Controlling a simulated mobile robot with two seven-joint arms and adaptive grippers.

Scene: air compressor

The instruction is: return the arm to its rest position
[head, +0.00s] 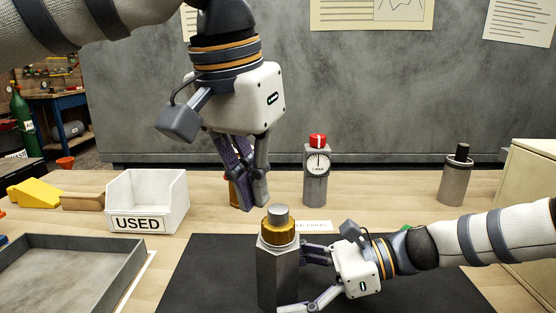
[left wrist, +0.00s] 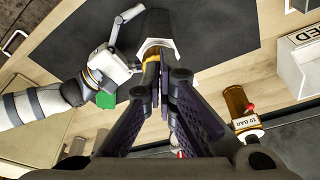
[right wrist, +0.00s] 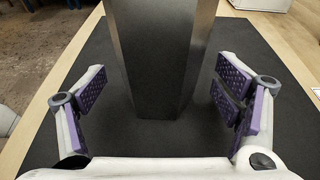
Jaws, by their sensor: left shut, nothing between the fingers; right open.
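My left gripper (head: 248,205) hangs above the table, pointing down, shut and empty. Its closed fingers also show in the left wrist view (left wrist: 163,90). Below it in the head view stands a grey hexagonal post (head: 278,272) with a brass collar and a grey top knob (head: 278,215). The fingertips look just above and left of the knob; I cannot tell the exact gap. My right gripper (head: 305,280) is open beside the post, low and to its right. In the right wrist view the post (right wrist: 160,60) stands between the spread fingers, with gaps at both sides.
A black mat (head: 400,285) lies under the post. Behind stand a red-capped gauge (head: 316,185), an amber 10 BAR bottle (left wrist: 238,102) and a dark-topped cylinder (head: 455,185). A white USED bin (head: 150,222) and a grey tray (head: 110,270) are at left. A beige cabinet (head: 530,200) is at right.

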